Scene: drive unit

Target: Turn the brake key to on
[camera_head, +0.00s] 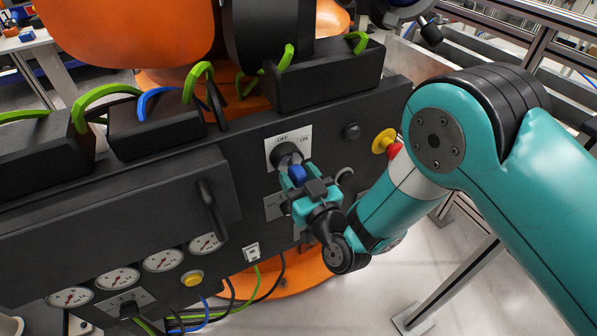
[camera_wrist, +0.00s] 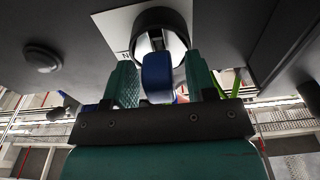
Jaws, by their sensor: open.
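The brake key has a blue handle (camera_head: 297,174) and sits in a round black lock (camera_head: 287,154) on a white plate (camera_head: 271,146) marked OFF and ON. The blue handle (camera_wrist: 157,76) also shows in the wrist view, standing between my two teal fingers. My gripper (camera_head: 298,184) is open around the handle, with a narrow gap on the right side and a smaller one on the left. Part of the key is hidden by my gripper in the head view. Which mark the key points to I cannot tell.
A red and yellow emergency button (camera_head: 386,144) and a black knob (camera_head: 351,131) are right of the lock. A black handle (camera_head: 212,207) juts out to the left. Several gauges (camera_head: 163,261) and a yellow button (camera_head: 192,279) are lower left. Cables hang below.

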